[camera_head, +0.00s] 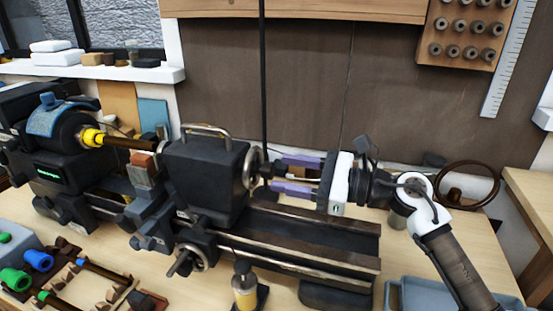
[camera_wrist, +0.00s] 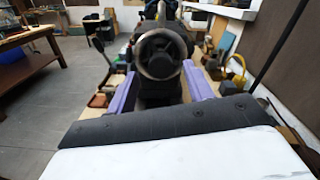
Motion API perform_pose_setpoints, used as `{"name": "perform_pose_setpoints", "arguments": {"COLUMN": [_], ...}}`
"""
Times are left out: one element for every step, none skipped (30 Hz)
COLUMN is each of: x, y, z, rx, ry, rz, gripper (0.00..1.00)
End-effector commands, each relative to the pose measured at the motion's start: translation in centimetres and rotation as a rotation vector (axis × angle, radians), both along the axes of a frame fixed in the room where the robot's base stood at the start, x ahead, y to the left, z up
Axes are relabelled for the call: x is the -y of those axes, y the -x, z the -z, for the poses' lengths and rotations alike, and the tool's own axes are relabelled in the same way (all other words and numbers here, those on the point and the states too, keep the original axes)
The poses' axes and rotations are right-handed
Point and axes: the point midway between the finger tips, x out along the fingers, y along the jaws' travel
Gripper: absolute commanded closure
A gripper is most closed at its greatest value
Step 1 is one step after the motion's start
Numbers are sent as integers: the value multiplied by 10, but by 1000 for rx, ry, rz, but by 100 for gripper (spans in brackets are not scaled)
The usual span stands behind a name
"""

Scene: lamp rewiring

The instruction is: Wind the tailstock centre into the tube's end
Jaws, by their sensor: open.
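The lathe's tailstock (camera_head: 205,178) is a dark block on the bed, with a small ringed handwheel (camera_head: 254,168) on its right end. The handwheel also shows face-on in the wrist view (camera_wrist: 146,63). The brown tube (camera_head: 122,143) runs from the yellow fitting (camera_head: 91,137) at the headstock toward the tailstock. The centre and its meeting with the tube's end cannot be made out. My gripper (camera_head: 270,174) is open, its purple fingers pointing left at the handwheel. In the wrist view the fingers (camera_wrist: 160,82) stand either side of the wheel; contact cannot be told.
The lathe bed (camera_head: 320,228) runs below my gripper. A yellow bottle (camera_head: 244,290) stands in front of it. A blue-grey tray (camera_head: 440,296) lies at lower right, and a larger brown wheel (camera_head: 470,184) stands behind my arm. A thin black post (camera_head: 263,80) rises behind the handwheel.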

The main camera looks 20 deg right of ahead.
Motion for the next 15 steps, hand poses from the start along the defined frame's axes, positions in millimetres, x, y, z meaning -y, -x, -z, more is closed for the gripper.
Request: {"name": "perform_pose_setpoints", "arguments": {"x": [-7, -10, -14, -16, -19, -21, -22, -23, -24, -25, -25, -25, -25, -25, -25], "y": [-4, -7, -9, -11, -12, -14, -15, -15, -16, -16, -17, -17, -17, -17, -17], "z": [-3, -3, -3, -3, -2, -1, -1, -1, 0, 0, 0, 0, 0, 0, 0], "rx": [-2, -2, -1, 0, 0, 0, 0, 0, 0, 0, 0, 0, 0, 0, 0], "ry": [1, 1, 1, 0, 0, 0, 0, 0, 0, 0, 0, 0, 0, 0, 0], "rz": [-3, -2, -2, -2, -1, -1, -1, -1, 0, 0, 1, 1, 1, 1, 1], "gripper": [48, 48, 48, 48, 48, 48, 48, 48, 48, 48, 48, 48, 48, 48, 48]}}
